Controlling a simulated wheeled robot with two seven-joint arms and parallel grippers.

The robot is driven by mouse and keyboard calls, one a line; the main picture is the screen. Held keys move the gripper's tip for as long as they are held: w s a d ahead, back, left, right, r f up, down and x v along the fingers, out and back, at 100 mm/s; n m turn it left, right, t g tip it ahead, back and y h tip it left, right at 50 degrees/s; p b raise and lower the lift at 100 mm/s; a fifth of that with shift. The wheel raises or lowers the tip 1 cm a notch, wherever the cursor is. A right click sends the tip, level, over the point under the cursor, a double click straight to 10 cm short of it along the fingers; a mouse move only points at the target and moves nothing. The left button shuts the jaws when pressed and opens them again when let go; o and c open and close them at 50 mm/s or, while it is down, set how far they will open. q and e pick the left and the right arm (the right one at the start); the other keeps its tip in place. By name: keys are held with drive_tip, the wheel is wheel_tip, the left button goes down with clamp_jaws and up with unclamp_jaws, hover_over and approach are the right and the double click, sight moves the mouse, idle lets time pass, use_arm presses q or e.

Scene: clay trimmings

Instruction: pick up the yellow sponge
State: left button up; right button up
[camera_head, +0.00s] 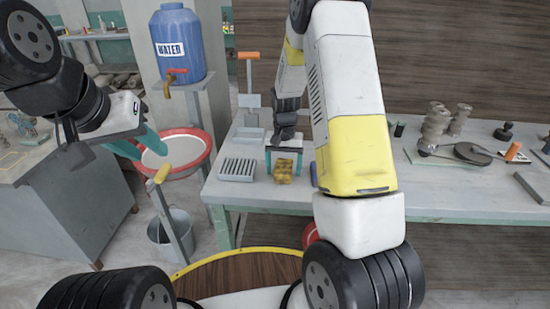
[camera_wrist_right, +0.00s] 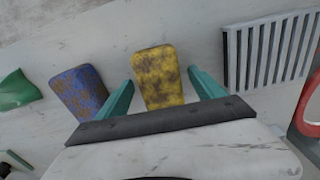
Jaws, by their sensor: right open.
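The yellow sponge (camera_head: 284,171), mottled with brown, lies on the grey table near its front edge. In the right wrist view the sponge (camera_wrist_right: 160,76) shows between the two teal fingers, with a gap on each side. My right gripper (camera_head: 283,160) is open and points down over the table at the sponge; its fingers (camera_wrist_right: 163,92) do not visibly touch it. My left gripper (camera_head: 138,146) is empty, its teal fingers apart, off to the left near the red-rimmed basin.
A blue, brown-stained sponge (camera_wrist_right: 80,92) lies beside the yellow one. A slotted grey rack (camera_head: 237,169) is on the other side. A green object (camera_wrist_right: 16,90) lies beyond the blue sponge. Clay pieces (camera_head: 436,122) stand farther right; a red-rimmed basin (camera_head: 205,163) is left of the table.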

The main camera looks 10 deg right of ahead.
sight(283, 168)
drive_tip(key=shift+c, duration=0.2)
drive_tip(key=c, duration=1.4)
drive_tip(key=shift+r, duration=0.1)
drive_tip(key=shift+r, duration=0.5)
drive_tip(key=r, duration=0.1)
drive_tip(key=s+r, duration=0.1)
drive_tip(key=shift+a+r, duration=0.2)
drive_tip(key=shift+r, duration=0.1)
drive_tip(key=s+a, duration=0.1)
drive_tip(key=s, duration=0.3)
drive_tip(key=s+a+r, duration=0.1)
drive_tip(key=s+a, duration=0.1)
drive_tip(key=s, duration=0.3)
drive_tip(key=s+a, duration=0.2)
drive_tip(key=s, duration=0.3)
drive_tip(key=shift+r, duration=0.15)
